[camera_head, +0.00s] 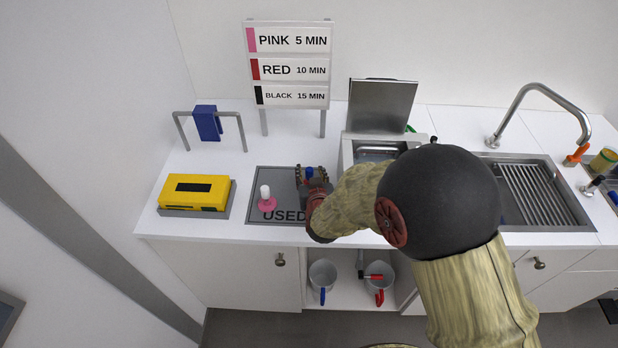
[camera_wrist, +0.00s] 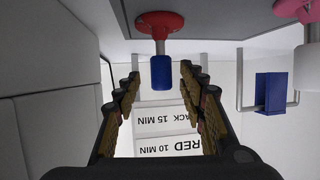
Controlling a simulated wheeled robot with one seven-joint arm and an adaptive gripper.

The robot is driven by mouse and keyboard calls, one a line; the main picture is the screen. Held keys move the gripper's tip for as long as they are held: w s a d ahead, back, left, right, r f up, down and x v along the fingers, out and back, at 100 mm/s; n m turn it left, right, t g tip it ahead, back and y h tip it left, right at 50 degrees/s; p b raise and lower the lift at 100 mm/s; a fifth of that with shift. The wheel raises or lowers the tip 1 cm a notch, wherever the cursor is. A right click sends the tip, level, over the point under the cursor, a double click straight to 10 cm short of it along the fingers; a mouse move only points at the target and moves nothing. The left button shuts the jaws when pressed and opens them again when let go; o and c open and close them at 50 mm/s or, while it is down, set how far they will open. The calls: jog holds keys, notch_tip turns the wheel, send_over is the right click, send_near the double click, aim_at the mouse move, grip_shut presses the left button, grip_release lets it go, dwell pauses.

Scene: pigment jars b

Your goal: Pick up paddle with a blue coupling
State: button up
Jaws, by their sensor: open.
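The paddle with a blue coupling (camera_wrist: 160,72) has a red disc and a short steel shaft, and it stands on the grey mat marked USED (camera_head: 262,180). Its blue coupling (camera_head: 309,172) shows in the head view between the fingers; the rest is hidden there by my gripper. My gripper (camera_head: 312,178) is open, with a row of fingers on each side of the coupling in the wrist view (camera_wrist: 160,76). No contact is visible. A second paddle with a pink disc and white coupling (camera_head: 266,196) stands to the left on the same mat.
A yellow device (camera_head: 194,192) sits left of the mat. A rail with a blue block (camera_head: 207,122) stands behind it. A timing sign (camera_head: 290,68) rises behind the mat. A lidded steel basin and a sink (camera_head: 535,190) lie right. Mugs stand on the shelf below.

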jog(key=b+x, duration=0.1)
jog(key=x, duration=0.4)
jog(key=shift+w+a, duration=0.2)
jog(key=shift+w, duration=0.2)
jog(key=shift+c, duration=1.4)
jog(key=c, duration=0.7)
grip_shut()
